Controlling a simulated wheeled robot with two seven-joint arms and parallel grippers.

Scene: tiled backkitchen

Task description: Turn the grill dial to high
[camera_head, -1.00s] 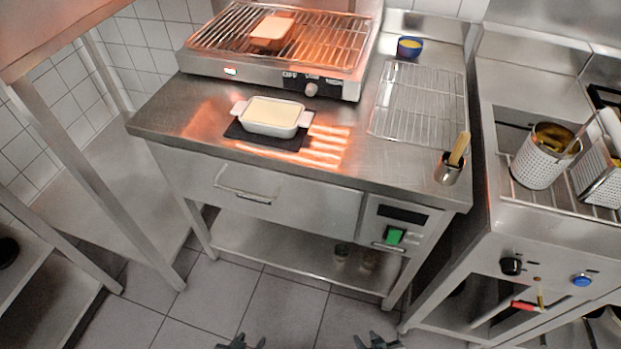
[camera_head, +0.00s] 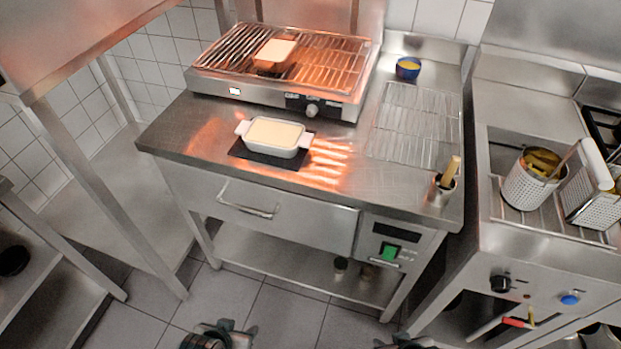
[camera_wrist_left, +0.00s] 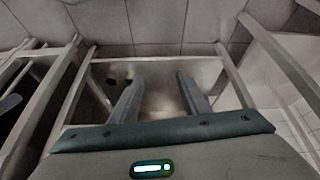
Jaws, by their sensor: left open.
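The grill (camera_head: 270,90) stands at the back of the steel counter, its bars glowing orange. Its dial (camera_head: 312,110) is a small light knob on a dark label strip at the right of the front panel. The strip's words and the knob's pointer are too small to read surely. My left gripper (camera_head: 222,332) is low at the bottom edge, well below and apart from the dial. In the left wrist view its two fingers (camera_wrist_left: 158,92) are spread with nothing between them. My right gripper (camera_head: 405,342) only just shows at the bottom edge, and its fingers are unclear.
A white dish (camera_head: 275,133) on a dark mat stands in front of the grill. A wire rack (camera_head: 415,120), a blue bowl (camera_head: 408,68) and a metal cup (camera_head: 441,190) are to the right. The drawer handle (camera_head: 248,208) sticks out below the counter.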

